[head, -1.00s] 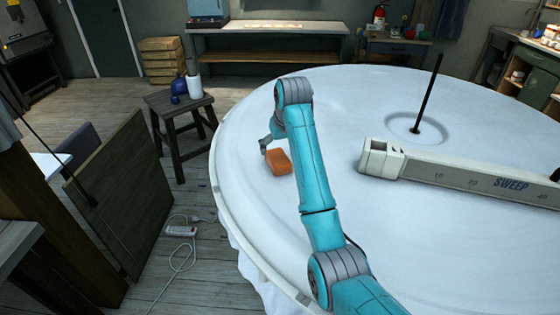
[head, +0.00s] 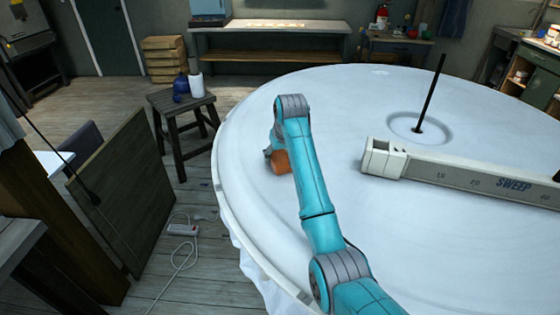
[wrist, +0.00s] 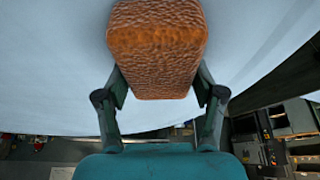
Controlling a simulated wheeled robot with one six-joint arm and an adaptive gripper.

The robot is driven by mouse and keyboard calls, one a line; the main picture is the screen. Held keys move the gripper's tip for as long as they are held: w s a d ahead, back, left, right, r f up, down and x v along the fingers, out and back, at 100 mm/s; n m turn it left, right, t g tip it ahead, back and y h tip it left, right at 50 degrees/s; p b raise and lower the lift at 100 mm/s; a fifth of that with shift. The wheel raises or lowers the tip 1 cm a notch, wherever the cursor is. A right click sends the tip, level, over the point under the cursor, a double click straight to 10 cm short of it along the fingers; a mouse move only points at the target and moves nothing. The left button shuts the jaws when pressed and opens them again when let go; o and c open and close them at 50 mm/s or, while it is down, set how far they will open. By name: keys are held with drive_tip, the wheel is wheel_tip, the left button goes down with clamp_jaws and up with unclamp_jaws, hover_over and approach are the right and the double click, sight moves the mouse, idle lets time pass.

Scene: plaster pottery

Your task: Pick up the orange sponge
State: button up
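The orange sponge (head: 281,163) lies on the white round surface (head: 400,240), near its left side. In the head view my gripper (head: 270,152) is down at the sponge, and my arm hides part of both. In the wrist view the sponge (wrist: 158,50) fills the upper middle, with a rough, pitted face. My gripper's two fingers (wrist: 160,85) stand spread, one on each side of the sponge. Their tips are partly hidden behind it, and I cannot tell whether they touch it. The sponge does not appear lifted.
A long pale beam marked SWEEP (head: 470,182) lies across the surface to the right. A thin black rod (head: 430,95) stands upright behind it. A wooden stool (head: 180,100) with a blue vase and a white cylinder stands off the left edge. The surface around the sponge is clear.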

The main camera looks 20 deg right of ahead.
sight(279, 153)
drive_tip(key=shift+c, duration=1.4)
wheel_tip(279, 153, up, 10)
